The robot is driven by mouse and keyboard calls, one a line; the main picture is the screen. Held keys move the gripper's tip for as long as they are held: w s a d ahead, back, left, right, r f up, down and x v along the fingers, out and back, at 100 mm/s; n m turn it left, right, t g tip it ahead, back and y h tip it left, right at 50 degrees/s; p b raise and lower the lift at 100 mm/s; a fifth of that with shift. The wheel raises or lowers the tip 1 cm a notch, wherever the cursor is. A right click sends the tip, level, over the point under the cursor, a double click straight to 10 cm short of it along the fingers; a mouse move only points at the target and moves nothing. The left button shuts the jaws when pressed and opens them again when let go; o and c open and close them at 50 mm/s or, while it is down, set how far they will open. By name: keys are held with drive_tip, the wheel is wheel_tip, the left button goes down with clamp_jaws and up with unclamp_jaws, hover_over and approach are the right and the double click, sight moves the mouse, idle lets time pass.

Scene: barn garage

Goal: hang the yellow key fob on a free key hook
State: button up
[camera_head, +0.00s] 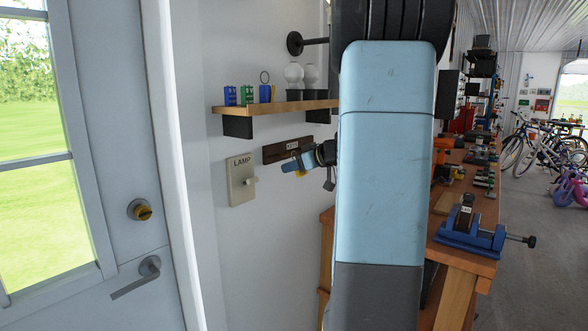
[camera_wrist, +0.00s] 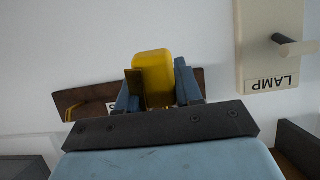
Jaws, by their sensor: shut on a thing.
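My gripper (camera_head: 298,164) is shut on the yellow key fob (camera_wrist: 153,72), which sits between its two blue fingers in the wrist view. Only a small bit of yellow shows under the fingers in the head view. The gripper is in front of the dark brown key board (camera_head: 273,153), which is on the white wall under the shelf and has a white label. The board (camera_wrist: 72,99) lies behind the fingers in the wrist view. My gripper and arm hide much of it.
A LAMP switch plate (camera_head: 241,182) with a protruding lever is on the wall left of the board. A wooden shelf (camera_head: 262,107) above holds small boxes, a ringed blue item and white bulbs. A workbench (camera_head: 468,255) with a blue vise (camera_head: 470,232) stands right. A door is left.

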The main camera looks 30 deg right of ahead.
drive_tip(key=shift+w+a+f, duration=0.1)
drive_tip(key=shift+w+a, duration=0.15)
drive_tip(key=shift+w, duration=0.35)
drive_tip(key=shift+w+a+f, duration=0.1)
drive_tip(key=shift+w+a, duration=0.15)
drive_tip(key=shift+w, duration=0.35)
drive_tip(key=shift+w+a+f, duration=0.2)
drive_tip(key=shift+w+f, duration=0.2)
drive_tip(key=shift+w, duration=0.2)
drive_tip(key=shift+f, duration=0.15)
drive_tip(key=o, duration=1.1)
